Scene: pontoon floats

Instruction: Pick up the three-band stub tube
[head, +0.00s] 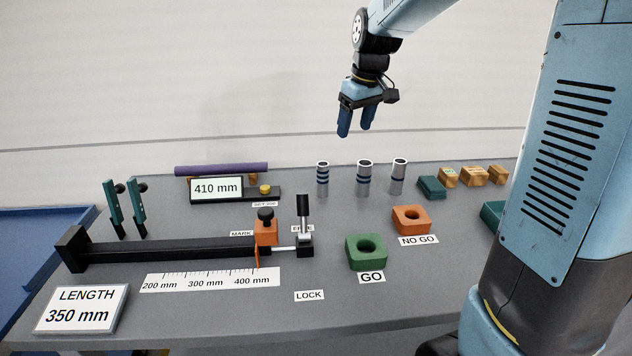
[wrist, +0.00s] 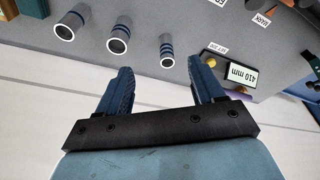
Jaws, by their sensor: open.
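The three-band stub tube (head: 322,180) stands upright on the grey bench, the leftmost of three metal tubes in the head view. It has several dark blue bands and an open top. In the wrist view the three-band stub tube (wrist: 166,48) lies just beyond the fingertips, between their lines. A tube with two bands (head: 364,180) and one with a single band (head: 398,178) stand to its right. My gripper (head: 355,128) is open and empty, fingers pointing down, well above the tubes. Its two blue fingers also show in the wrist view (wrist: 159,68).
A 410 mm display (head: 216,189) with a purple bar (head: 222,169) behind it stands left of the tubes. A green GO block (head: 366,253) and an orange NO GO block (head: 410,219) lie in front. Small green and wooden blocks (head: 473,176) lie right. Space above the tubes is clear.

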